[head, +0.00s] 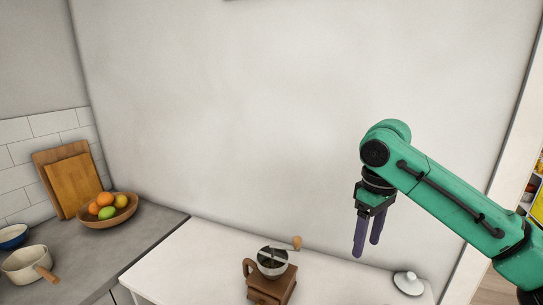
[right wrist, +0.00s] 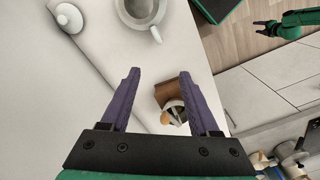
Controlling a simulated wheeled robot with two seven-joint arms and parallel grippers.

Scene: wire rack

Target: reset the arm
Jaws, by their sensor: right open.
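My right gripper (head: 366,248) hangs from the green arm on the right in the head view, its dark purple fingers pointing down, apart and empty. It is in the air above the white table, to the right of and above the coffee grinder (head: 270,288). In the right wrist view the fingers of my right gripper (right wrist: 159,72) stand wide apart with nothing held between them. The wooden grinder shows beyond them (right wrist: 167,95), partly overlapped by the right-hand finger. My left gripper (right wrist: 267,28) shows small at the top right of the right wrist view, away from the table; its jaw opening is unclear.
A white lid (head: 408,283) lies on the white table (head: 190,265) at the right. A white handled vessel (right wrist: 142,12) shows in the wrist view. On the grey counter are a fruit bowl (head: 105,218), cutting boards (head: 72,180) and a pan (head: 25,265). A wall stands behind.

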